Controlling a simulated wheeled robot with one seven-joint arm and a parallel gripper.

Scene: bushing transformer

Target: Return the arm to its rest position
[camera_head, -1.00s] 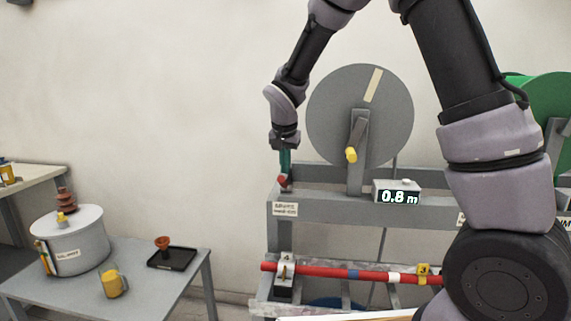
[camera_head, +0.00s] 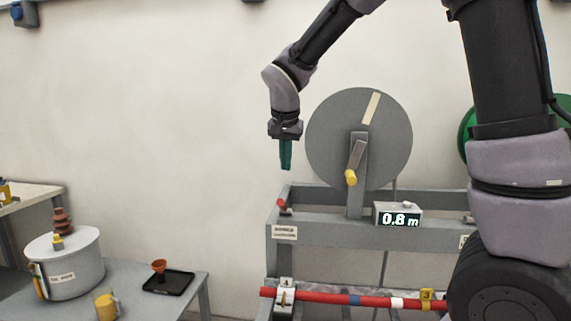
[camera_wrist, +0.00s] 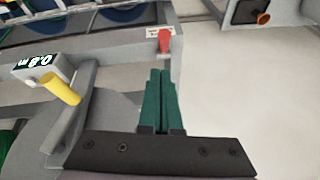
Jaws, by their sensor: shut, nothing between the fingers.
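My gripper (camera_head: 286,166) hangs in the air pointing down, left of the grey reel (camera_head: 340,120) and above the left end of the grey stand (camera_head: 345,232). Its green fingers are together with nothing between them, as the wrist view (camera_wrist: 160,75) also shows. A small red-tipped lever (camera_head: 281,204) on the stand's left end sits below the fingertips, apart from them. In the wrist view the red tip (camera_wrist: 165,40) appears just beyond the fingers.
The reel has a yellow-handled crank (camera_head: 350,177). A display reading 0.8 m (camera_head: 398,218) sits on the stand. A red cable (camera_head: 330,297) runs below. At left, a table (camera_head: 195,283) holds a grey drum (camera_head: 72,270), yellow mug (camera_head: 106,306) and black tray (camera_head: 169,283). The wall area around my forearm is clear.

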